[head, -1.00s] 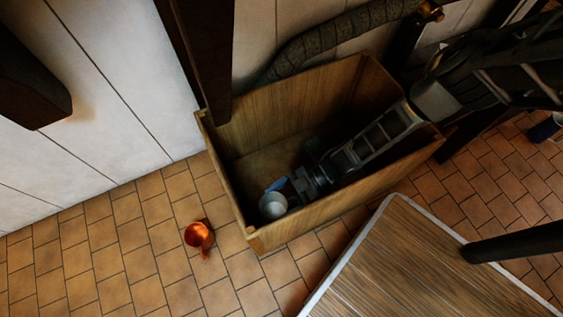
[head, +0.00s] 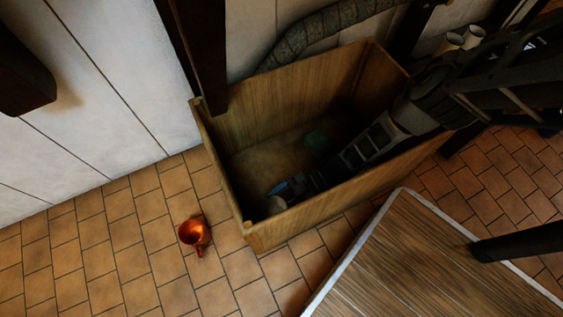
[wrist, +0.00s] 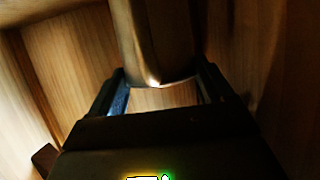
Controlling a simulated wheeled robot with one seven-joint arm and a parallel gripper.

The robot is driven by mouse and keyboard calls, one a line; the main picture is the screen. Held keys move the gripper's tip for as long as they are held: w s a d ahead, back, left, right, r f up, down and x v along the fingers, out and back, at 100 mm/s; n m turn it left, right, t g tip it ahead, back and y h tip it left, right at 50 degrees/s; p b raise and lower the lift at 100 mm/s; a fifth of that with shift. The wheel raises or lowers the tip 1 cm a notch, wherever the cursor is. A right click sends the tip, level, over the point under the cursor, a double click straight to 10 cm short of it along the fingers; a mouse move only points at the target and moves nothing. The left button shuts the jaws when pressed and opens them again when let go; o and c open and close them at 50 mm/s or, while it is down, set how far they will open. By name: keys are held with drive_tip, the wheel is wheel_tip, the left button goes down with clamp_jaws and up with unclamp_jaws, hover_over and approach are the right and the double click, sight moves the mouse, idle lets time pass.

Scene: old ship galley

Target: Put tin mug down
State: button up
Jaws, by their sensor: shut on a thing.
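The tin mug (head: 273,206) is a pale grey metal vessel, low inside a deep wooden box and partly hidden by its near wall. My gripper (head: 287,193) reaches down into the box and is shut on the mug. In the wrist view, the mug's shiny curved side (wrist: 155,42) sits between the two fingers of my gripper (wrist: 162,75). The mug's base and any contact with the box floor are hidden.
The wooden box (head: 262,240) has high walls around my arm. A dark green thing (head: 316,143) lies inside it. A copper-orange mug (head: 195,233) is on the tiled floor outside. A wooden table (head: 420,265) with a pale edge stands at lower right.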

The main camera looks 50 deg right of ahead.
drive_tip(key=shift+f, duration=0.6)
drive_tip(key=o, duration=1.3)
drive_tip(key=shift+o, duration=0.2)
drive_tip(key=shift+r, duration=0.1)
drive_tip(key=shift+r, duration=0.45)
drive_tip(key=p+v, duration=0.2)
drive_tip(key=v, duration=1)
drive_tip(key=shift+r+p, duration=0.1)
drive_tip(key=shift+p, duration=0.2)
